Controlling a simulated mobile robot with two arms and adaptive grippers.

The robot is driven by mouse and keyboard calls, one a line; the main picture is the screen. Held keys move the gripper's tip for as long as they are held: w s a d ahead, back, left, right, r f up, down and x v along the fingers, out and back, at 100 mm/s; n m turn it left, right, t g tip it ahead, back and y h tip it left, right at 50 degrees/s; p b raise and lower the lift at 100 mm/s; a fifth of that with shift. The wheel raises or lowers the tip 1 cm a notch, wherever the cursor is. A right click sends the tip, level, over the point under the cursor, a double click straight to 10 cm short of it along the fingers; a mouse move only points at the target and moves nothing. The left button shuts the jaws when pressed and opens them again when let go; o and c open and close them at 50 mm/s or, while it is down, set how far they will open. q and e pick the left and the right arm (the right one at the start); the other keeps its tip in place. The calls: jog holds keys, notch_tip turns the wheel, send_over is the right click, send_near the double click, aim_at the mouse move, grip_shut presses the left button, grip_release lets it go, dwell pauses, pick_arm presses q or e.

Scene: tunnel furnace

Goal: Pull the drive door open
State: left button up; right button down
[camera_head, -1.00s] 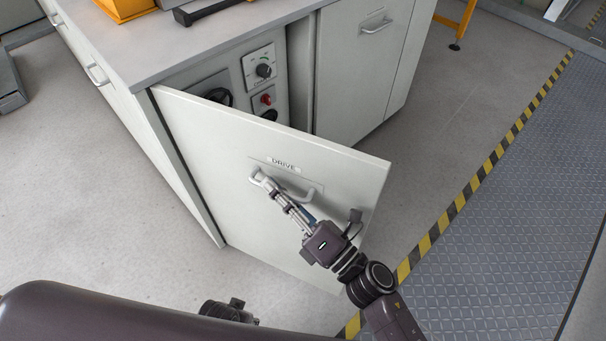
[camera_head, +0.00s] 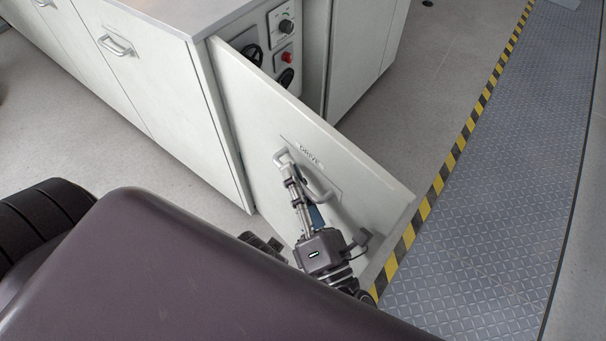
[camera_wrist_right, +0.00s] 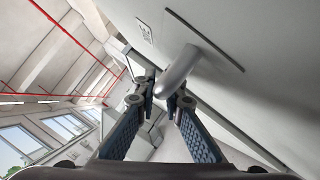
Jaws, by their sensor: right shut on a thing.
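The drive door (camera_head: 345,165) is a pale grey panel labelled DRIVE, hinged at the cabinet's left corner and standing open at an angle. Its bar handle (camera_head: 318,188) sits below the label. My right gripper (camera_head: 287,166) is shut on the handle near its upper left end. In the right wrist view the handle (camera_wrist_right: 178,72) passes between the two fingers of the right gripper (camera_wrist_right: 160,90). Behind the door a dark round control, a selector knob (camera_head: 286,26) and a red button (camera_head: 286,56) show.
The cabinet (camera_head: 180,85) with its grey top stands at the upper left, with another handle (camera_head: 115,46) on its side. A yellow-black striped line (camera_head: 455,150) borders the patterned metal floor plate (camera_head: 490,200) on the right. Grey floor is clear left of the cabinet.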

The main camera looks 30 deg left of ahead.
jog(key=shift+s+a, duration=0.1)
dwell(0.3)
jog(key=c, duration=2.3)
grip_release()
jog(key=shift+s+d+f, duration=0.15)
jog(key=shift+s+d, duration=0.05)
jog(key=shift+d, duration=0.05)
jog(key=v, duration=1.1)
jog(key=shift+s+d, duration=0.1)
jog(key=shift+s, duration=0.05)
